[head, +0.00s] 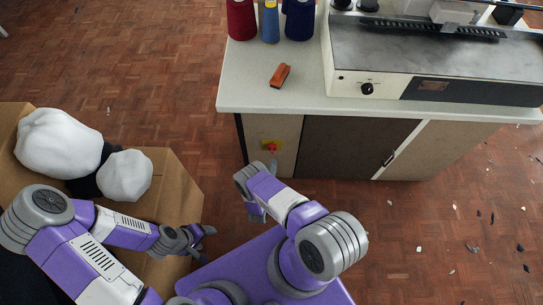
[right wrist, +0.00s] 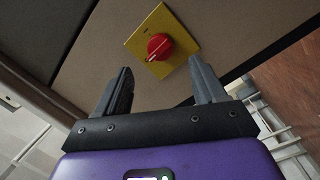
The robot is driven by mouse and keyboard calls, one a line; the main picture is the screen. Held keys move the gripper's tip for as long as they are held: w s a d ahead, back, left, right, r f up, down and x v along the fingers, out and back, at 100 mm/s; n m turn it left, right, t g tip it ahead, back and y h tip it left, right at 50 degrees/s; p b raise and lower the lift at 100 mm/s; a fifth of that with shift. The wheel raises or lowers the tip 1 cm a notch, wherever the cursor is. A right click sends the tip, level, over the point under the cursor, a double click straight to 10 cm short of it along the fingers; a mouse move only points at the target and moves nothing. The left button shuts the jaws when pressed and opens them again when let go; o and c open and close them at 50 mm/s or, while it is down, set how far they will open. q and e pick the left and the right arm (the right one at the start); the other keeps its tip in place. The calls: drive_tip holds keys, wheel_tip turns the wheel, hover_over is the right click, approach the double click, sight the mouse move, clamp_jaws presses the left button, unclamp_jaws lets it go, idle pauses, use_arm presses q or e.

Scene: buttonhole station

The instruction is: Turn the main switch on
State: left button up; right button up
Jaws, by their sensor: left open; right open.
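The main switch is a red rotary knob (right wrist: 159,46) on a yellow square plate (right wrist: 178,57). It is mounted on the beige front panel of the cabinet, and in the head view the red knob (head: 271,148) shows near the cabinet's left end. My right gripper (right wrist: 163,85) is open and empty, its two fingers pointing at the panel with the knob ahead, between and just beyond the fingertips. In the head view my right gripper (head: 262,190) is just below the switch. My left gripper (head: 203,240) is open and empty at the lower left, away from the cabinet.
A white countertop (head: 240,93) tops the cabinet, with thread cones (head: 270,22), an orange-brown block (head: 280,75) and a sewing machine (head: 430,60) on it. A cardboard box (head: 175,185) with white bundles (head: 58,143) stands left. Scraps litter the floor at right.

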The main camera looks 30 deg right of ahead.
sight(272, 152)
drive_tip(key=b+x, duration=0.1)
drive_tip(key=x, duration=0.6)
drive_tip(key=shift+c, duration=0.2)
drive_tip(key=c, duration=1)
